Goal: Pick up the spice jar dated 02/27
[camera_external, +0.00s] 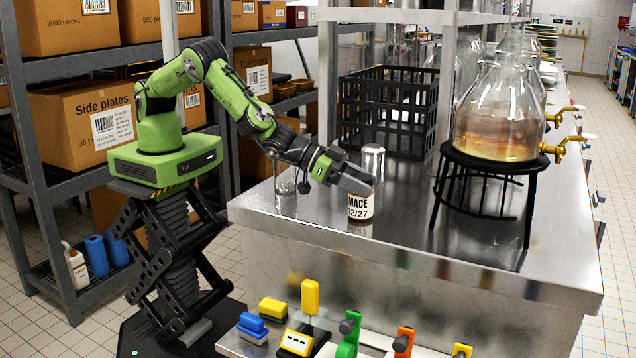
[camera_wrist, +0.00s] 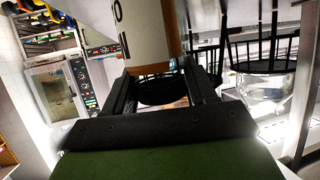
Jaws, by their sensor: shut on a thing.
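The spice jar (camera_external: 360,208) stands upright at the left part of the steel counter, with a white label reading MACE and a date ending in 2/27; its first digit is partly covered. A brown band shows at its bottom. My gripper (camera_external: 358,184) reaches in from the left and is shut on the jar near its top, hiding the lid. In the wrist view, my fingers (camera_wrist: 160,85) close around a dark round part, and a white label (camera_wrist: 140,30) with black characters shows just beyond. I cannot tell whether the jar's base touches the counter.
A clear glass (camera_external: 373,160) stands close behind the jar, and another glass (camera_external: 286,180) is to the left. A black crate (camera_external: 388,112) sits further back. A large glass vessel (camera_external: 500,110) on a black stand (camera_external: 487,170) is at right.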

